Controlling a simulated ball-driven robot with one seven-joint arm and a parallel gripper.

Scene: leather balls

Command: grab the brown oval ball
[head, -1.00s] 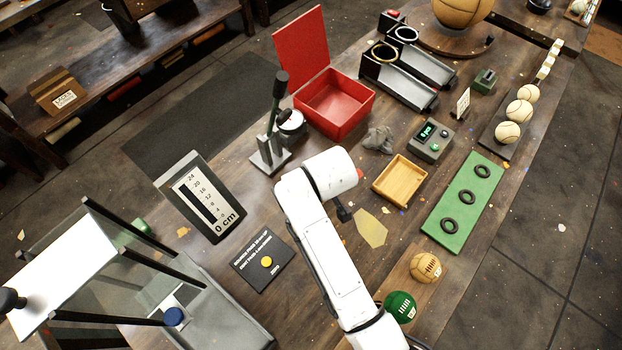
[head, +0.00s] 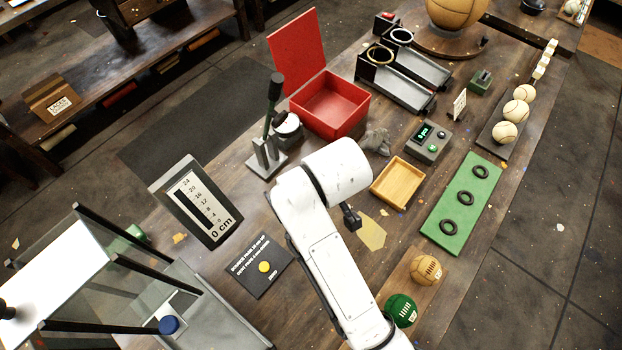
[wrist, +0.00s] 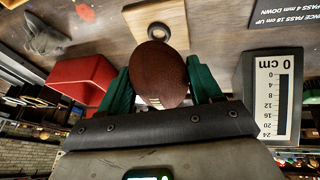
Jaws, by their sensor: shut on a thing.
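The brown oval ball (wrist: 158,66) shows in the wrist view, dark reddish brown with pale lacing near its lower end. My gripper (wrist: 160,80) has one green finger on each side of it and is shut on it. The ball seems to be clear of the table, with a wooden block with a dark ring (wrist: 159,30) behind it. In the head view, my white arm hides the ball and the gripper.
The open red box (head: 331,104) and height gauge (head: 197,202) flank the arm. A shallow wooden tray (head: 398,182) and a green mat with rings (head: 460,207) lie to the right. Tan (head: 426,269) and green (head: 401,309) balls sit at the lower right.

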